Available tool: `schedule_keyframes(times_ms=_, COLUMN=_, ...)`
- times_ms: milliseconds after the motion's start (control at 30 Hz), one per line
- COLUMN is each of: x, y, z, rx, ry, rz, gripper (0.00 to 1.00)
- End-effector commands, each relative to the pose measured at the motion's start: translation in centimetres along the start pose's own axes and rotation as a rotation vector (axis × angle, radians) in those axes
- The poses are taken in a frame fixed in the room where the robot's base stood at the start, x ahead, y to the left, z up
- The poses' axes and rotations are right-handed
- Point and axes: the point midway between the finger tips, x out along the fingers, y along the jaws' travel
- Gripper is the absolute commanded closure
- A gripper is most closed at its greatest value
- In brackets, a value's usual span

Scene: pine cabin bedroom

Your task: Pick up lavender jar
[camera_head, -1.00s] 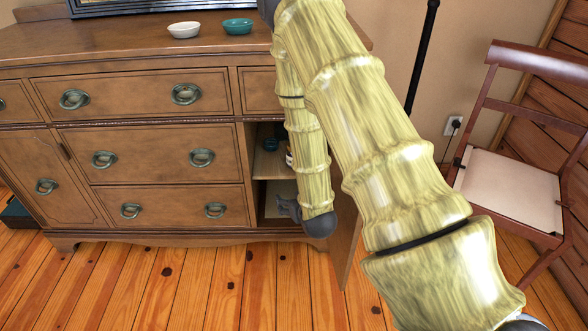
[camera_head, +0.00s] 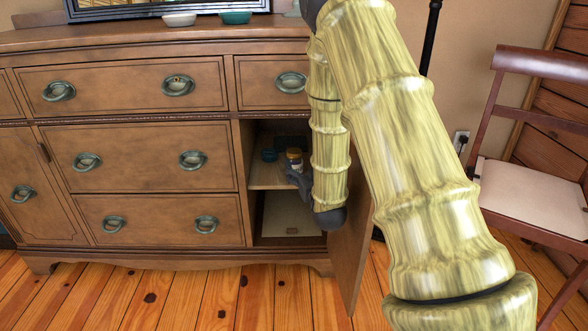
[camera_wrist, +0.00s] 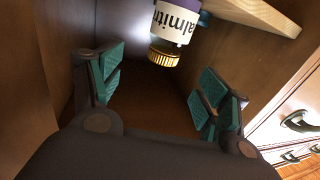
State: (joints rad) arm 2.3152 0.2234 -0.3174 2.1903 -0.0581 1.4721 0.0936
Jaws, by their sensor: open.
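The lavender jar (camera_wrist: 176,28) has a white label with dark lettering, a purple band and a gold lid; it appears upside down in the wrist view. In the head view a small jar (camera_head: 294,157) with a white label stands on the cabinet's upper shelf, seemingly the same one. My gripper (camera_wrist: 160,88) is open and empty, its teal finger pads on either side of the gap. The jar is beyond the fingertips, above the gap in the wrist picture, and not between the pads. In the head view my gripper (camera_head: 299,181) is at the shelf's front, partly hidden by my arm.
The shelf board (camera_head: 267,177) divides the open cabinet compartment. A teal container (camera_head: 269,155) stands left of the jar. The lower compartment (camera_head: 288,222) looks mostly empty. A chair (camera_head: 530,185) stands at the right.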

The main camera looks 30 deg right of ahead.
Motion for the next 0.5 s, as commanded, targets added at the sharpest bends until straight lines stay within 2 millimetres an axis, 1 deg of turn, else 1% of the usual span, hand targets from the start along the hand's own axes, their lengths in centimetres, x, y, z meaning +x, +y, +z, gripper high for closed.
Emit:
schedule_keyframes(times_ms=33, x=0.8, y=0.0, z=0.2, rx=0.0, ry=0.003, rz=0.0, gripper=0.24)
schedule_keyframes(times_ms=200, x=3.1, y=-0.1, z=0.2, rx=0.0, ry=0.001, rz=0.0, gripper=0.24)
schedule_keyframes(times_ms=300, x=3.9, y=-0.1, z=0.1, rx=0.0, ry=0.001, rz=0.0, gripper=0.24)
schedule_keyframes(times_ms=500, x=4.7, y=-0.2, z=0.2, rx=0.0, ry=0.0, rz=0.0, gripper=0.24)
